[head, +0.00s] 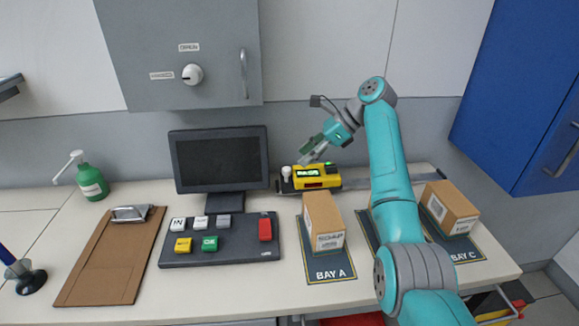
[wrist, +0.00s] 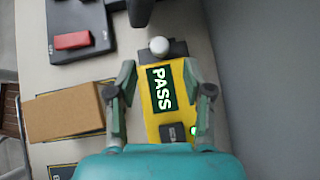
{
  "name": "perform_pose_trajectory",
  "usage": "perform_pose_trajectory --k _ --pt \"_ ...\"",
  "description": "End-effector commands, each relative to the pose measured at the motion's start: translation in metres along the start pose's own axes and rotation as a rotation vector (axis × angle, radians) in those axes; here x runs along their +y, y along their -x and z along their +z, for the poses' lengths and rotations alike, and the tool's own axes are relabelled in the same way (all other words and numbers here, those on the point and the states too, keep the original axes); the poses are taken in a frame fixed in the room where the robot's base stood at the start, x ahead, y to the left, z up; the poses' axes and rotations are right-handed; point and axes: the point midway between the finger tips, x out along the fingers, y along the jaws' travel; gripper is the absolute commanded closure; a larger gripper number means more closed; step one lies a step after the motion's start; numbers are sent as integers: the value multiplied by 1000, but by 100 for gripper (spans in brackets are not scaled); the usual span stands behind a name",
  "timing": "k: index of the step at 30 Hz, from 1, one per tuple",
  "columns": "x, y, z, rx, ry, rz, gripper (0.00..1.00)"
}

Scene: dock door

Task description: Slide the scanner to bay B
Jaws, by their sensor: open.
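The yellow scanner (head: 311,184) sits on a grey rail (head: 362,183) along the back of the counter, roughly behind the bay A mat (head: 322,270). Its green-lit screen reads PASS in the wrist view (wrist: 163,120). A white round knob (wrist: 159,46) stands on a dark mount at one end of it. My gripper (head: 313,157) is above the scanner. In the wrist view my gripper (wrist: 160,80) is open, with one finger on each side of the scanner; contact is not clear. Bay B, between A and C, is mostly hidden behind my arm.
A monitor (head: 219,158) and button panel (head: 220,240) are left of the scanner. A blue cabinet (head: 520,95) hangs at right.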

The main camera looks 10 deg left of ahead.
Motion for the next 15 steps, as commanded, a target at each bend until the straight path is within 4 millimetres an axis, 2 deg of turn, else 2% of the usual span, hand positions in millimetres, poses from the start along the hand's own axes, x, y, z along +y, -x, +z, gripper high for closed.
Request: perform_pose_trajectory --k 1,6,10,15 --pt "1 -11 0 1 1 3 49" --pt "1 -39 0 0 1 2 49" --pt "0 -55 0 0 1 2 49" --pt "0 -65 0 0 0 0 49"
